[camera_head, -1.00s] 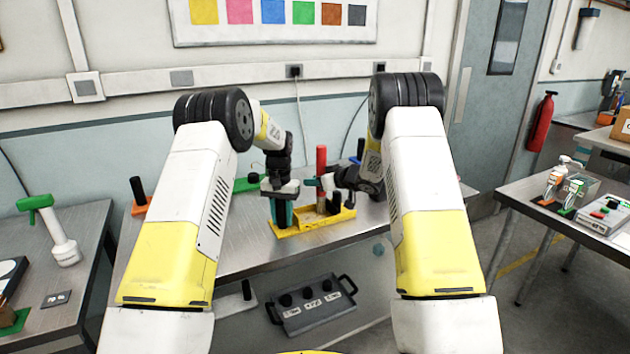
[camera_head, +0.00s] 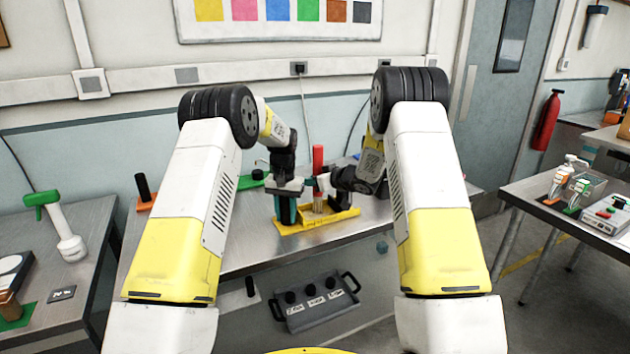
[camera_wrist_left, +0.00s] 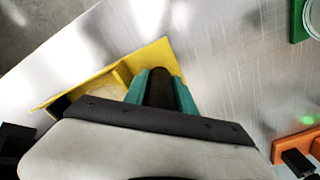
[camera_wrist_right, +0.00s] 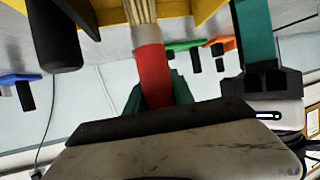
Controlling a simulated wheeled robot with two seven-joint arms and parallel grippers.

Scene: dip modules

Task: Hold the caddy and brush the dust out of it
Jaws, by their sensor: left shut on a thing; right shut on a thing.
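The yellow caddy (camera_head: 345,215) sits on the steel workbench. My left gripper (camera_head: 286,208) points down at the caddy's left end and is shut on its dark upright grip, which shows between the teal fingers in the left wrist view (camera_wrist_left: 160,88). My right gripper (camera_head: 322,184) reaches in from the right and is shut on the brush's red handle (camera_head: 318,158). The brush is upright with pale bristles (camera_head: 319,206) down at the caddy. In the right wrist view, its bristles (camera_wrist_right: 141,10) lie against the yellow caddy wall (camera_wrist_right: 100,12). Dust is not clearly visible.
An orange stand with a black post (camera_head: 145,195) and a green item (camera_head: 250,181) stand on the bench behind the caddy. A grey box with handles (camera_head: 315,300) is below the bench front. Side tables stand left and right. Bench surface left of the caddy is clear.

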